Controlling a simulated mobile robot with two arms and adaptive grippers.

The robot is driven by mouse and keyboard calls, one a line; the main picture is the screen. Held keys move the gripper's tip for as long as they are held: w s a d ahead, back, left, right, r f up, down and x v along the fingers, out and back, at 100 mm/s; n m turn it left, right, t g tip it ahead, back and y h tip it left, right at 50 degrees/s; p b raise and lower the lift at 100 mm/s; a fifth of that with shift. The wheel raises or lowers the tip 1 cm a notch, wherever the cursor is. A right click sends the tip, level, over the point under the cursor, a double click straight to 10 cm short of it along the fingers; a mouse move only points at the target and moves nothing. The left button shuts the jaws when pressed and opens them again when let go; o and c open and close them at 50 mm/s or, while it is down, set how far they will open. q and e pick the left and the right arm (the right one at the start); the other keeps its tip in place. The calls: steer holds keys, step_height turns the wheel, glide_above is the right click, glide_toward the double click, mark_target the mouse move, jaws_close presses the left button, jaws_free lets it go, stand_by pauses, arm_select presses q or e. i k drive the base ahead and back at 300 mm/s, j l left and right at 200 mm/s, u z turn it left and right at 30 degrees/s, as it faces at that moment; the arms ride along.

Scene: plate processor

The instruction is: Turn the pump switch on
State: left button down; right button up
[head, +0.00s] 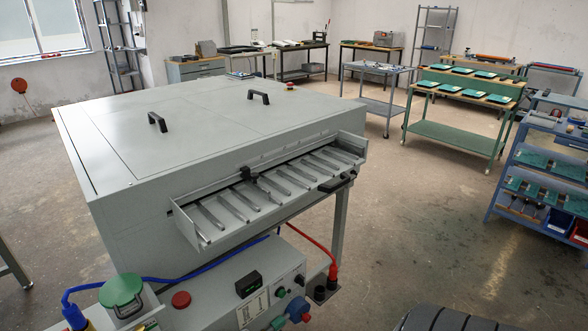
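The plate processor (150,200) is a large grey machine with a slatted tray (290,182) on its front side. Below the tray is a grey control panel (215,305). It carries a red round button (181,299), a small black display (248,284), a white label (253,309), a green knob or button (277,323) and a blue round part (298,308). Small dark and red controls sit near its right end. I cannot tell which control is the pump switch, nor its position. Neither gripper is in view.
A green-lidded container (121,291) and a blue hose (165,281) are at the lower left. A red hose (312,242) runs down at the right of the panel. Green and blue racks (455,120) stand at the right. The floor between is clear.

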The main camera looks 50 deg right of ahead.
mark_target(300, 278)
steer(key=z, duration=1.55)
